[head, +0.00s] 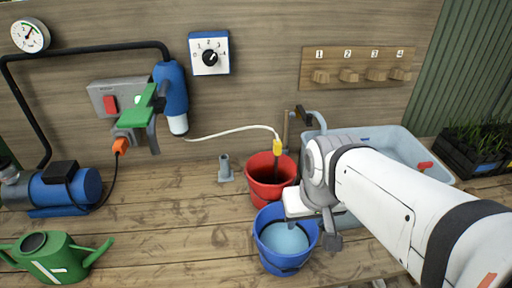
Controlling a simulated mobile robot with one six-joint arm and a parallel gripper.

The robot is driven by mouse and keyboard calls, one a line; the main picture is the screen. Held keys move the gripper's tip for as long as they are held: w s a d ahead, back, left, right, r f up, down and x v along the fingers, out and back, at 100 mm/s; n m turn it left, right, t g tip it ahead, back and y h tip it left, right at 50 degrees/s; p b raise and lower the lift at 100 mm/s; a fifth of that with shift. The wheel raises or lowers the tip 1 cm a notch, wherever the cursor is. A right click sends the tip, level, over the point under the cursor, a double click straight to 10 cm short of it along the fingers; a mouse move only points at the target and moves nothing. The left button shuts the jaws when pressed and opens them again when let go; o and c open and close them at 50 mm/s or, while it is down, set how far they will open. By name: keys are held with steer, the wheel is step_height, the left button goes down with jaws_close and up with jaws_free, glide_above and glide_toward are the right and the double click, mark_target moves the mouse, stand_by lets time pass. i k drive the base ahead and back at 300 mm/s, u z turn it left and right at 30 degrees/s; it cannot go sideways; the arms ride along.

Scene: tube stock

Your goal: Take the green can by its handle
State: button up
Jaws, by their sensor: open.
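The green watering can (48,262) stands on the wooden bench at the lower left. It has a dark round opening on top and a white mark on its side. A green arm of it reaches right and a green loop shows at its left, cut by the picture edge. I cannot tell clearly which part is the handle. My gripper (313,226) is far to the right of the can, over the blue bucket (271,258), pointing down. It is open, and no object shows between its jaws. My forearm hides part of the bench at the right.
A blue pump (70,190) with a black hose stands behind the can. A red bucket (262,193) holds a yellow-ended white tube. A pale blue basin (385,137) lies behind my arm. The bench between can and blue bucket is clear.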

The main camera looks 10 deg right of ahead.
mark_target(53, 257)
steer(key=u, duration=0.4)
steer(key=k, duration=1.25)
steer(key=u, duration=1.15)
steer(key=i, duration=1.4)
steer(key=z, duration=3.3)
